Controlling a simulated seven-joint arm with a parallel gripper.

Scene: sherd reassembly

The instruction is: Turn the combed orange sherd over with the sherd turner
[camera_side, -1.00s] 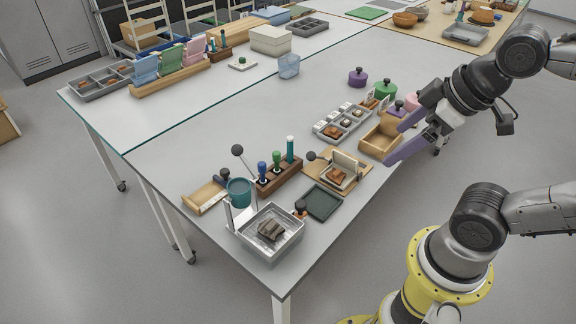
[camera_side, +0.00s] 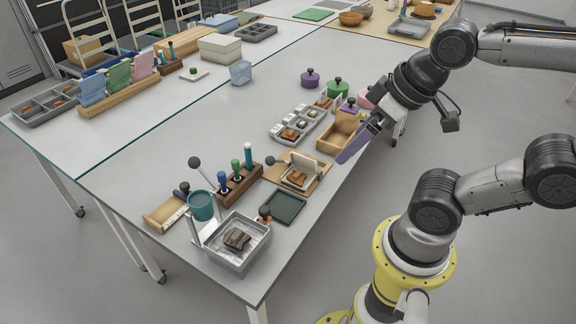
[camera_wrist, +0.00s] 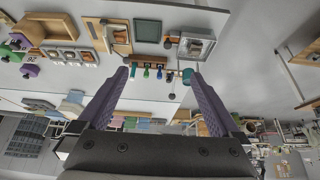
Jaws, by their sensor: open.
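The sherd turner (camera_side: 318,166) is a wooden board with an upright pale plate and a black-knobbed lever (camera_side: 271,160), near the table's front edge. An orange-brown sherd (camera_side: 297,177) lies on it at the plate's foot; its combing is too small to make out. The turner also shows in the wrist view (camera_wrist: 117,38), upper left. My gripper (camera_side: 352,148) has purple fingers and hangs right of the turner, above the table edge, apart from it. In the wrist view its fingers (camera_wrist: 157,74) are spread with nothing between them.
A metal tray (camera_side: 262,242) with a dark sherd, a dark green mat (camera_side: 285,207) and a wooden tool block (camera_side: 240,188) stand left of the turner. A compartment tray (camera_side: 298,125) and an open wooden box (camera_side: 340,136) lie behind it.

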